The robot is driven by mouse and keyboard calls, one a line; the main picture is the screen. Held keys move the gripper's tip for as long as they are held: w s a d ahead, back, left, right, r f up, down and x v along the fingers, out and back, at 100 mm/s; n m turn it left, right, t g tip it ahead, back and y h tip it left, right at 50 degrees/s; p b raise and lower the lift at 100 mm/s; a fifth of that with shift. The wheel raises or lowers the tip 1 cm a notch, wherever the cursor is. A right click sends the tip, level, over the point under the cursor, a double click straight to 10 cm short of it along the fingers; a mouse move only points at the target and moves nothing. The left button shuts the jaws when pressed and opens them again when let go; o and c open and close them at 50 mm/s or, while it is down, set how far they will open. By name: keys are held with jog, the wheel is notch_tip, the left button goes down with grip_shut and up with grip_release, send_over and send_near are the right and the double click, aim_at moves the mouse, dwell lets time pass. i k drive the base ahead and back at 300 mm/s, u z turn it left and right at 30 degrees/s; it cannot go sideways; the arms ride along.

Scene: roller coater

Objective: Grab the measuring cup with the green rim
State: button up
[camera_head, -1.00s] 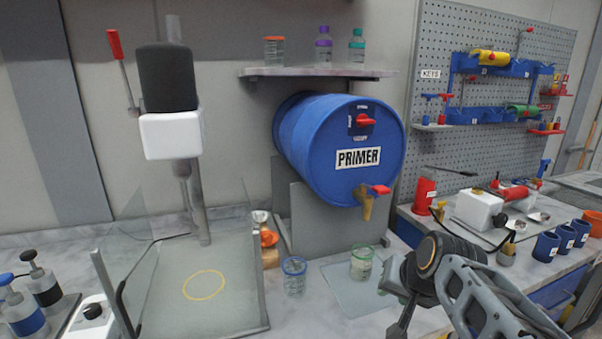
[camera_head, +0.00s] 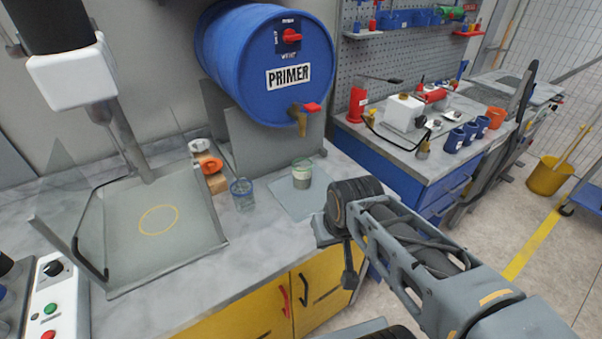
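The measuring cup with the green rim (camera_head: 302,174) is a small clear cup standing upright on a pale square mat (camera_head: 290,199) under the primer drum's tap. It holds something pale. My gripper (camera_head: 336,250) is in front of and to the right of the cup, apart from it, over the counter's front edge. The wrist hides much of the gripper, and I cannot tell how far its fingers are apart. Nothing is seen held in it.
A clear cup with a blue rim (camera_head: 242,195) stands just left of the mat. The blue primer drum (camera_head: 262,62) with its tap (camera_head: 301,118) overhangs behind. A glass-sided stand (camera_head: 120,235) is at left. Blue cups (camera_head: 461,135) stand on the right bench. Free floor lies right.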

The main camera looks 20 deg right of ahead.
aim_at(302, 167)
jog(key=u, duration=3.85)
jog(key=k, duration=1.2)
jog(key=z, duration=0.85)
